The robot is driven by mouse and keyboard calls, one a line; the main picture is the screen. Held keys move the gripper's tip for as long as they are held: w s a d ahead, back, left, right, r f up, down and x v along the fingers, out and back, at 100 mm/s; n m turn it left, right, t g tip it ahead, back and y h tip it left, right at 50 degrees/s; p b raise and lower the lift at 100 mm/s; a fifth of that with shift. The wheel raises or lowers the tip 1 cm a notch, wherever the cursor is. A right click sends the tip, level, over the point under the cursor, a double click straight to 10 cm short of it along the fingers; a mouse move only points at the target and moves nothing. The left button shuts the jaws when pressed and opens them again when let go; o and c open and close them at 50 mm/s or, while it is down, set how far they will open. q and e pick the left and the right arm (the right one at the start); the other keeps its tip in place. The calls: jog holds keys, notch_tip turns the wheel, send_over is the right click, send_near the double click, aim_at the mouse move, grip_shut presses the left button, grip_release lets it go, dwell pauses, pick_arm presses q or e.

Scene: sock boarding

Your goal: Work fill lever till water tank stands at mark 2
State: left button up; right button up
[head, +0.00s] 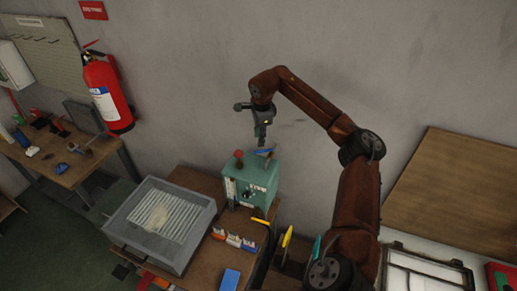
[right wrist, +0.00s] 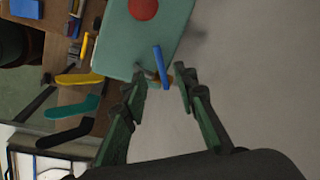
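The teal machine (head: 262,180) stands on the brown bench, with a red knob (head: 238,154) on top and a pale upright gauge strip (head: 230,188) on its front; the water level and marks are too small to read. A blue lever (head: 265,152) sticks out at the top right of the machine. In the right wrist view, the blue lever (right wrist: 160,65) lies between the fingertips of my right gripper (right wrist: 162,78), which are apart, with a gap on both sides. My right gripper (head: 262,140) points down just above the lever. My left gripper is out of view.
A grey tray with a ribbed floor (head: 135,208) is left of the machine. Small coloured blocks (head: 234,240) and a blue block (head: 230,279) lie in front. Yellow (head: 286,238) and teal (head: 316,248) boards stand to the right. The wall is close behind.

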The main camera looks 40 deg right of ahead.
aim_at(258, 152)
jog(key=shift+w+d+f+p, duration=0.1)
jog(key=shift+w+f+p, duration=0.15)
jog(key=shift+f, duration=1.05)
jog(key=shift+w+d+f+p, duration=0.15)
jog(key=shift+f+p, duration=0.25)
jog(key=shift+f, duration=0.85)
jog(key=shift+w+d+f+p, duration=0.1)
jog(key=shift+w+f+p, duration=0.2)
jog(key=shift+f, duration=1)
jog(key=shift+s, duration=0.1)
grip_shut()
